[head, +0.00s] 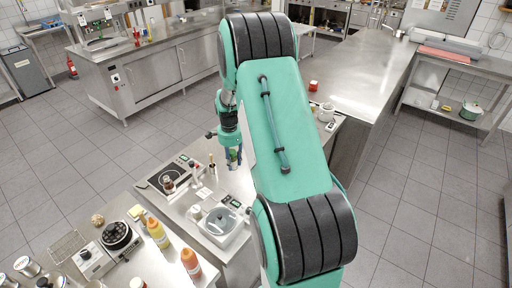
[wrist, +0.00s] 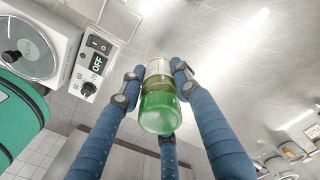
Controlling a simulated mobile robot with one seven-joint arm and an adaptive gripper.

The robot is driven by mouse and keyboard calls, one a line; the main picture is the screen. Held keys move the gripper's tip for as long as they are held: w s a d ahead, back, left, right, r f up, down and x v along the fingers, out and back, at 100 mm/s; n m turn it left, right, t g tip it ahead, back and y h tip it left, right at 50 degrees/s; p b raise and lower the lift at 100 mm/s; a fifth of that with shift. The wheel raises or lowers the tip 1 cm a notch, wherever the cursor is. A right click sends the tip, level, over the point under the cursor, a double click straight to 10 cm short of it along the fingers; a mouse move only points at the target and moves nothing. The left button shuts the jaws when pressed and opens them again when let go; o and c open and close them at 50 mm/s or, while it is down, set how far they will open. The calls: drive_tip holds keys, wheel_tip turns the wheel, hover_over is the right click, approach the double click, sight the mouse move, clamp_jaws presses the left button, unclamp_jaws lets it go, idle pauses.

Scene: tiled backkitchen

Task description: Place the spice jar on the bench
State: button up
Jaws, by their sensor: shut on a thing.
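The spice jar (wrist: 160,108) is a small clear jar with a green part, seen close up in the wrist view. My gripper (wrist: 156,75) has blue fingers on both sides of the jar and one behind it, and it is shut on the jar. In the head view my gripper (head: 234,158) hangs left of my arm, above a steel bench (head: 232,190). The jar is too small there to make out clearly. In the wrist view a steel surface (wrist: 225,35) lies behind the jar.
Sauce bottles (head: 158,232) stand on the nearer bench. A device reading OFF (wrist: 97,64) is at left in the wrist view.

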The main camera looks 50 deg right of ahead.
drive_tip(key=shift+f, duration=3.05)
drive_tip(key=shift+f+b, duration=0.3)
drive_tip(key=shift+f, duration=1.6)
drive_tip(key=shift+f, duration=0.1)
drive_tip(key=o, duration=1.2)
wheel_tip(320, 180, up, 12)
drive_tip(key=shift+r+p, duration=0.1)
drive_tip(key=shift+p, duration=0.25)
